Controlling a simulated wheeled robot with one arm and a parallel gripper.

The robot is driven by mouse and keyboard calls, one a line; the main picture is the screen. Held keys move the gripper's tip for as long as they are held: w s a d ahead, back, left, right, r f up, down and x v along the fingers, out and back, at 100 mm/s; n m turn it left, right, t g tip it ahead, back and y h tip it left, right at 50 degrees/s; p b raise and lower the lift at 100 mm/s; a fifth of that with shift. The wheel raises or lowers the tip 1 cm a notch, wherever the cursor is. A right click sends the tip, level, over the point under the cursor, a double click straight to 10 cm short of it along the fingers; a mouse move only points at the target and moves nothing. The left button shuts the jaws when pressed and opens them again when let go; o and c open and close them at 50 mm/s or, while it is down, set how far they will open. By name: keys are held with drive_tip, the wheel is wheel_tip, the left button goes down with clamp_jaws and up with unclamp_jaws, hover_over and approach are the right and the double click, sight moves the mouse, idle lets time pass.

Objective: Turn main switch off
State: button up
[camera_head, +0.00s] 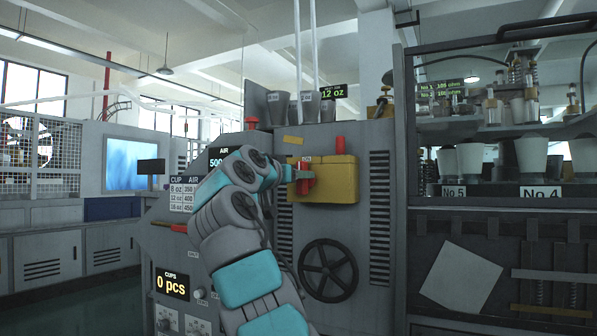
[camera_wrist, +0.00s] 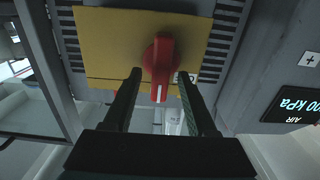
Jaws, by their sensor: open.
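The main switch is a red rotary knob (camera_wrist: 158,66) with a white line on its handle. It sits on a yellow panel (camera_wrist: 105,45), and in the wrist view its handle points down the picture. In the head view the red switch (camera_head: 305,178) shows on the front of the yellow box (camera_head: 335,190), partly behind my gripper (camera_head: 291,174). In the wrist view my gripper (camera_wrist: 160,78) is open, one finger on each side of the handle. The fingertips look close to the panel; I cannot tell whether they touch the knob.
A black handwheel (camera_head: 327,270) is below the yellow box. Grey cups (camera_head: 310,106) stand above. A glass-fronted machine (camera_head: 500,200) is on the right. A cup counter (camera_head: 172,285) reads 0 pcs. An air display (camera_wrist: 297,103) shows in the wrist view.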

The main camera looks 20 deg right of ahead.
drive_tip(key=shift+w+d, duration=0.3)
drive_tip(key=shift+d, duration=0.05)
clamp_jaws()
idle(0.4)
